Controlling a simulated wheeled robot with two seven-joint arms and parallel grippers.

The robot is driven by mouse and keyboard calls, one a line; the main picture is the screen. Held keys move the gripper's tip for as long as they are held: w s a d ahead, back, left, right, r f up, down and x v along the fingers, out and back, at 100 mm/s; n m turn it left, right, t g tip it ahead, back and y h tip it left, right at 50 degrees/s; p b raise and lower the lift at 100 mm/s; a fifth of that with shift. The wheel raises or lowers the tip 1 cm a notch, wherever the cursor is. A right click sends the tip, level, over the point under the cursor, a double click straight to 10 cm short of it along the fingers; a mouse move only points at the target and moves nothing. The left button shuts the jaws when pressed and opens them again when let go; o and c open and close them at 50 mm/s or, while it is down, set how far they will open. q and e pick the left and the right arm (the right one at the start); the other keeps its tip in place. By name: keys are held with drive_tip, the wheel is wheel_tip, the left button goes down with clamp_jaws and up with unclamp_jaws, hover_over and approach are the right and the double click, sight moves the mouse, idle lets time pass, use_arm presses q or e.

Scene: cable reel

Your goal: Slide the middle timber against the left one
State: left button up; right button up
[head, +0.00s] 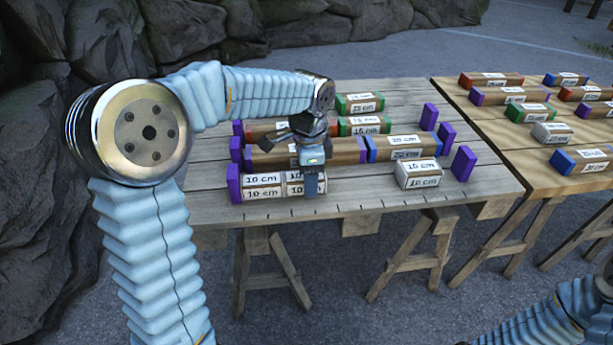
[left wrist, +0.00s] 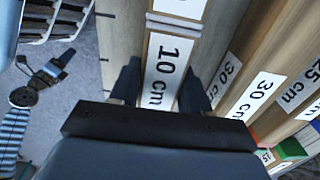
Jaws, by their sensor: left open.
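In the head view the front row on the left table holds pale 10 cm timbers: the left timber (head: 262,187) beside a purple end block (head: 234,183), the middle timber (head: 294,187) close to its right, and the right timber (head: 418,174) well apart. My left gripper (head: 311,188) is over the middle timber and partly hides it. In the left wrist view my left gripper (left wrist: 160,90) is open, its fingers on either side of a 10 cm timber (left wrist: 165,70). Another timber (left wrist: 180,6) lies beyond a narrow seam; contact is unclear. My right gripper (left wrist: 54,70) shows small there.
Behind stand longer timbers (head: 275,153) with brown, blue, red and green parts, close to my left gripper. A purple block (head: 463,163) stands right of the front row. Bare tabletop (head: 352,185) lies between the middle and right timbers. A second table (head: 482,122) holds more timbers.

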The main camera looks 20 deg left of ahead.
use_arm(q)
drive_tip(key=o, duration=0.9)
drive_tip(key=shift+s+a+f, duration=0.1)
drive_tip(key=shift+s+a, duration=0.1)
drive_tip(key=shift+a, duration=0.2)
drive_tip(key=shift+c, duration=0.2)
drive_tip(key=o, duration=0.3)
drive_tip(key=shift+d, duration=0.1)
drive_tip(key=shift+w+r, duration=0.1)
drive_tip(key=shift+r, duration=0.35)
wheel_tip(320, 180, up, 13)
drive_tip(key=p, duration=0.2)
